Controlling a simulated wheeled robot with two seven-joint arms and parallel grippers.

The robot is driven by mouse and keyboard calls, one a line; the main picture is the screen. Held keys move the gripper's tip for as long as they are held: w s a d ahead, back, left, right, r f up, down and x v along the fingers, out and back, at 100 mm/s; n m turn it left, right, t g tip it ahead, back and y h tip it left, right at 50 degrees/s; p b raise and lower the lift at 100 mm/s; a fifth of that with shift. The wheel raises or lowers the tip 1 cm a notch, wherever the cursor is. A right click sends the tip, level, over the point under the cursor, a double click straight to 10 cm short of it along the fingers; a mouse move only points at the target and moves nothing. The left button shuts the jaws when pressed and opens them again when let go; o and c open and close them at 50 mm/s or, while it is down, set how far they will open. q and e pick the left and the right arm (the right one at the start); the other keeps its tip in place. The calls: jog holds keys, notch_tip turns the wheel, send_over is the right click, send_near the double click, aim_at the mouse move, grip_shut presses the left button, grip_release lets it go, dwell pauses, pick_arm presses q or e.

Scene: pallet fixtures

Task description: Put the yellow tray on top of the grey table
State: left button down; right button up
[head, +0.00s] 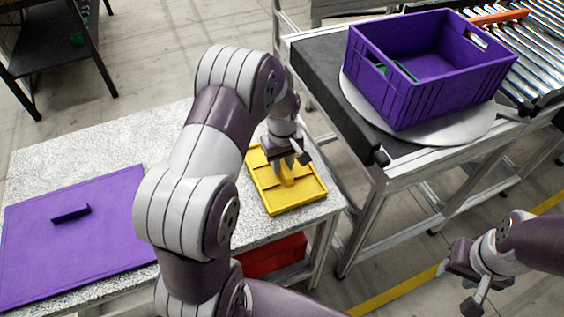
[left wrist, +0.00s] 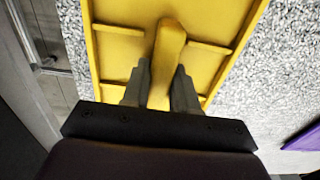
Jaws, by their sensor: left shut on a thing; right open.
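The yellow tray (head: 291,195) lies on the right end of the speckled grey table (head: 120,143), close to its edge. In the left wrist view the tray (left wrist: 112,62) shows low dividers and a raised yellow handle in its middle. My left gripper (head: 288,168) is above the tray and shut on that handle; its two fingers (left wrist: 160,85) stand on either side of it. I cannot tell whether the tray is touching the table or slightly above it. My right gripper (head: 468,285) is open and empty at the lower right, over the floor.
A purple lid-like panel (head: 100,235) with a handle lies on the table's left. A purple crate (head: 425,90) stands on a round metal plate (head: 465,128) on the conveyor frame at right. A red bin (head: 272,258) is under the table. A dark shelf (head: 60,55) stands far left.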

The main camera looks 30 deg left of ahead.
aim_at(282, 162)
pick_arm(q)
jog(key=c, duration=0.9)
grip_release()
jog(key=shift+r, duration=0.35)
notch_tip(282, 162, up, 11)
jog(key=s+d+m, duration=0.2)
jog(key=s+m, duration=0.1)
jog(key=s, duration=0.2)
jog(key=s+d+f+m+t, duration=0.1)
jog(key=s+d+m, duration=0.1)
jog(key=s, duration=0.3)
jog(key=s+d+m, duration=0.3)
jog(key=s+m, duration=0.2)
jog(key=shift+f, duration=0.3)
